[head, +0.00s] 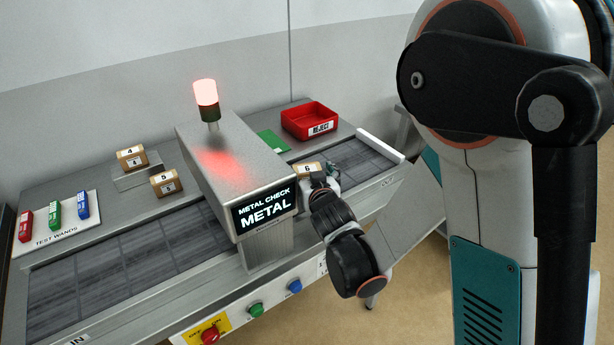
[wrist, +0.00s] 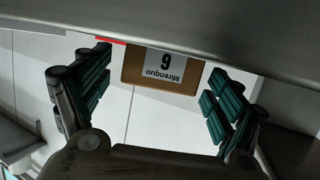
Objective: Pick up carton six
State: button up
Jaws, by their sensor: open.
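Carton six (head: 307,169) is a small brown box with a white label, on the outlet side of the metal detector's hood (head: 232,165). My gripper (head: 324,183) is close beside it in the head view and partly hides it. In the wrist view, the carton (wrist: 160,80) appears upside down, its label reading "Mirenquo 6". It lies between the lines of the two open fingers of my gripper (wrist: 161,78), with a gap on each side. I cannot tell how deep it is between them. The hood screen reads "METAL CHECK METAL".
The red lamp (head: 206,93) on the hood is lit. A red reject tray (head: 309,121) stands behind the outlet belt (head: 352,160). Cartons four (head: 131,158) and five (head: 165,183) and the test wands (head: 54,213) are left of the hood. A grey surface (wrist: 230,35) crosses the wrist view's top.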

jog(key=shift+x, duration=1.2)
jog(key=shift+s, duration=0.1)
jog(key=c, duration=1.3)
jog(key=shift+r, duration=0.15)
